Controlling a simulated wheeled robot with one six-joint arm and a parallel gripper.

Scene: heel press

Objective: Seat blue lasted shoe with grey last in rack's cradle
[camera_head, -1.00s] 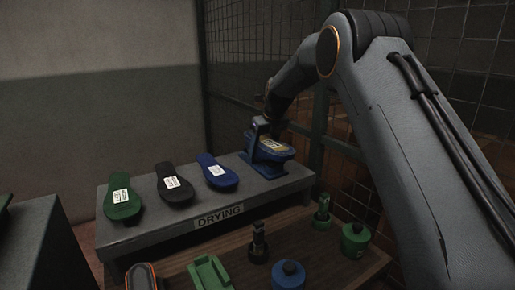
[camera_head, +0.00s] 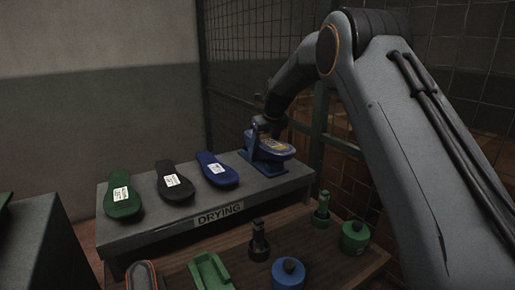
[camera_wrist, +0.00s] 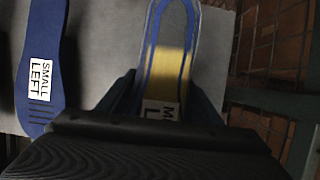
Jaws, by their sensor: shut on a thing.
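The blue lasted shoe (camera_head: 277,148) is at the right end of the drying shelf, in or just over a blue cradle (camera_head: 264,168). I cannot tell whether it touches the cradle. In the wrist view the shoe (camera_wrist: 181,20) shows a blue border, a grey middle, a yellowish band and a partly hidden white label starting with "M". My gripper (camera_head: 262,126) is shut on the shoe; its fingers (camera_wrist: 160,95) lie on either side of it. The gripper body hides the shoe's near end in the wrist view, and most of the cradle is hidden there.
Green (camera_head: 122,196), black (camera_head: 174,180) and blue (camera_head: 216,168) soles with labels lie left on the shelf (camera_head: 220,212). The blue one reads "SMALL LEFT" in the wrist view (camera_wrist: 40,70). A lower wooden bench (camera_head: 335,262) holds several green, black and blue parts. Mesh fencing stands behind.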

